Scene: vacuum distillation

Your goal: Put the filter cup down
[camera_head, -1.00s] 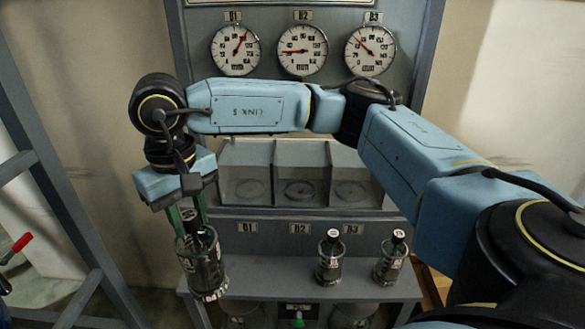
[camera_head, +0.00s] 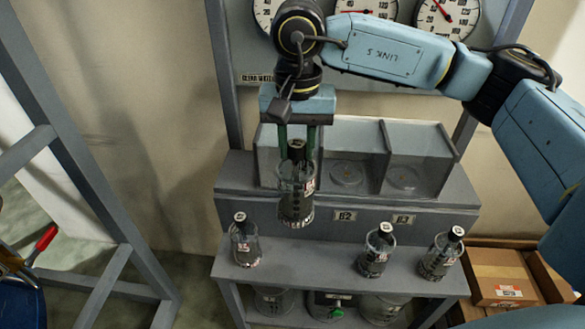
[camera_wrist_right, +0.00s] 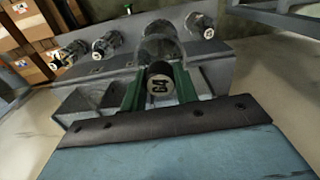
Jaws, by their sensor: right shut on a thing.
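My right gripper (camera_head: 297,140) points down, shut on the dark knob of a clear and dark filter cup (camera_head: 296,195). The cup hangs upright in front of the leftmost clear compartment (camera_head: 268,150) of the rack; I cannot tell its exact depth from it. In the right wrist view the held knob (camera_wrist_right: 160,82) reads "G4", with the clear cup body (camera_wrist_right: 160,42) beyond. Three similar cups stand on the lower shelf: left (camera_head: 244,240), middle (camera_head: 376,250) and right (camera_head: 440,255). My left gripper is out of view.
The middle (camera_head: 350,175) and right (camera_head: 405,178) compartments look empty of cups. The lower shelf (camera_head: 310,270) has free room between the left and middle cups. Dials stand above the rack. Cardboard boxes (camera_head: 500,277) lie at right; a grey frame (camera_head: 90,195) stands at left.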

